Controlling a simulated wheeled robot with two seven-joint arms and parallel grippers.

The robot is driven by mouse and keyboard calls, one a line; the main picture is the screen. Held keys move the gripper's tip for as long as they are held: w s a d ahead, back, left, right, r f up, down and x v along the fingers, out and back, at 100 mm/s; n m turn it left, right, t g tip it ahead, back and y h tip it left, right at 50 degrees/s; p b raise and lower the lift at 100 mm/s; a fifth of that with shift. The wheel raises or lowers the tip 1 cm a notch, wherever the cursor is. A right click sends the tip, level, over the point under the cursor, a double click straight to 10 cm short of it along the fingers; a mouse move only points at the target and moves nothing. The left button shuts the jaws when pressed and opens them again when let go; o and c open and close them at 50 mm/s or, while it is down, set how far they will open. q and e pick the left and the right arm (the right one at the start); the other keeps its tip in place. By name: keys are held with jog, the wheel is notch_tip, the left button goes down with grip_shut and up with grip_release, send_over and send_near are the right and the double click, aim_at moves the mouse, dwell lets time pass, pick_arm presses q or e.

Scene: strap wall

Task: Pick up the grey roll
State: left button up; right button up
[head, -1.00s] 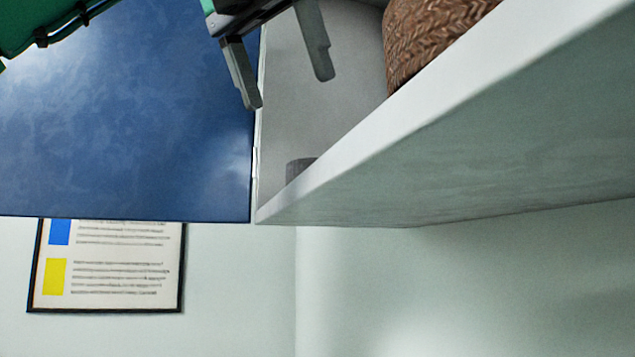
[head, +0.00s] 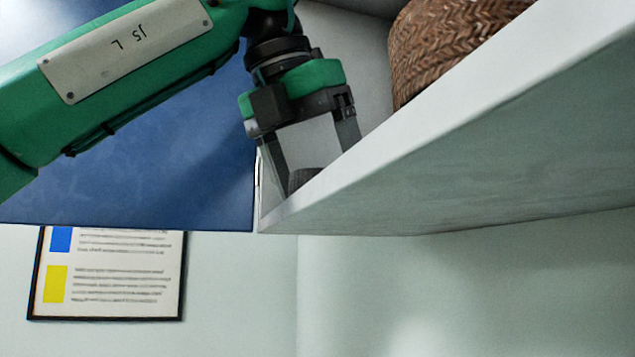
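The grey roll (head: 303,179) sits in the near left corner of the white shelf. Only its upper part shows, because the shelf's front edge hides the rest. My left gripper (head: 316,160) points down into the shelf space, above and around the roll. Its two fingers are wide apart, one on the left side of the roll and one to the right. The roll shows between them, closer to the left finger. The lower ends of the fingers are partly hidden by the shelf edge, and I cannot tell whether they touch the roll. My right gripper is not in view.
A brown woven basket (head: 445,45) stands on the white shelf (head: 420,120), right of my gripper. A blue panel (head: 160,180) borders the shelf on the left. A framed print (head: 108,275) hangs on the wall below. The space under the shelf is clear.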

pick_arm(q)
jog(key=shift+w+f, duration=0.15)
jog(key=shift+f, duration=0.1)
jog(key=shift+d, duration=0.1)
jog(key=shift+c, duration=0.2)
jog(key=c, duration=1)
jog(key=shift+c, duration=0.2)
